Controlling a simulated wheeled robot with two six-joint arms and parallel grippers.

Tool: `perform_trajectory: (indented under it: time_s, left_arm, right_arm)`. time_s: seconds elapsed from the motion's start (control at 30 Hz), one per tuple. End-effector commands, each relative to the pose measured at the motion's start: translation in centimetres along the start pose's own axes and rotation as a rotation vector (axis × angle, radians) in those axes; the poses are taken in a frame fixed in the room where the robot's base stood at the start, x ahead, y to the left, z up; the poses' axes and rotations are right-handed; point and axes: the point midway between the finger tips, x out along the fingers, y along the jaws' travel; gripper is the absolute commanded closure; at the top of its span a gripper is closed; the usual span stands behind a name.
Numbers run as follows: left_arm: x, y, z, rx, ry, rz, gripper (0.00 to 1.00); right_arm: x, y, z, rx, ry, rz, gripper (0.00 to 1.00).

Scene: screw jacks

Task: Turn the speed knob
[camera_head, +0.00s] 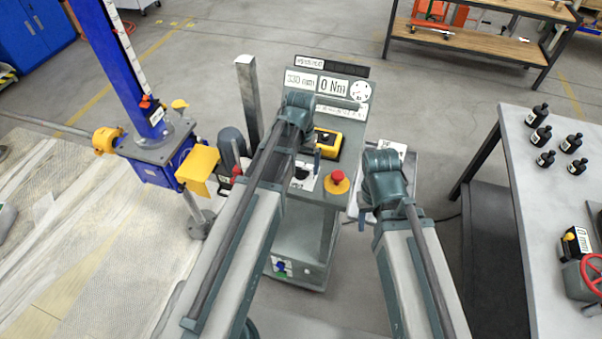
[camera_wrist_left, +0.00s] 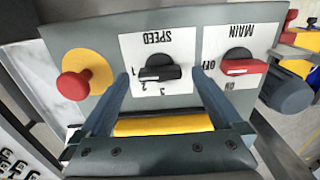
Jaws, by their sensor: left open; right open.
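The black speed knob (camera_wrist_left: 160,73) sits on a white plate marked SPEED, with 1, 2 and 3 beside it. Its bar lies level in the left wrist view, one end by the 1. My left gripper (camera_wrist_left: 160,78) is open, with one finger on each side of the knob and gaps showing on both sides. In the head view the knob (camera_head: 301,172) is partly covered by my left gripper (camera_head: 304,160). My right gripper (camera_head: 382,163) is to the right of the console, away from the knob; its fingers are mostly hidden by its wrist.
The red MAIN switch (camera_wrist_left: 243,67) and the red stop button (camera_wrist_left: 74,85) on its yellow disc flank the knob. A yellow box (camera_head: 327,145) stands on the console behind it. A table with black bottles (camera_head: 541,134) is at right.

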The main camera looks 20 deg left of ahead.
Motion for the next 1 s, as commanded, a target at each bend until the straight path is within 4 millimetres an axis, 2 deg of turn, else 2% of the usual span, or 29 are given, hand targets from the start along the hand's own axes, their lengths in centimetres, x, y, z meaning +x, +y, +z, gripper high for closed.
perform_trajectory:
  time_s: [0.03, 0.1, 0.4, 0.87, 1.0]
  left_arm:
    - [0.78, 0.00, 0.00, 0.000, 0.000, 0.000, 0.00]
    - [0.97, 0.00, 0.00, 0.000, 0.000, 0.000, 0.00]
    - [0.88, 0.00, 0.00, 0.000, 0.000, 0.000, 0.02]
    - [0.89, 0.00, 0.00, 0.000, 0.000, 0.000, 0.85]
    - [0.89, 0.00, 0.00, -0.006, 0.000, 0.000, 0.86]
  right_arm:
    - [0.78, -0.08, -0.04, -0.001, 0.000, 0.000, 0.50]
    - [0.97, -0.10, -0.06, -0.001, 0.000, 0.000, 0.50]
    - [0.88, -0.08, -0.05, -0.001, 0.000, 0.000, 0.50]
    - [0.88, -0.08, -0.05, -0.001, 0.000, 0.000, 0.50]
    - [0.89, -0.09, -0.05, -0.001, 0.000, 0.000, 0.50]
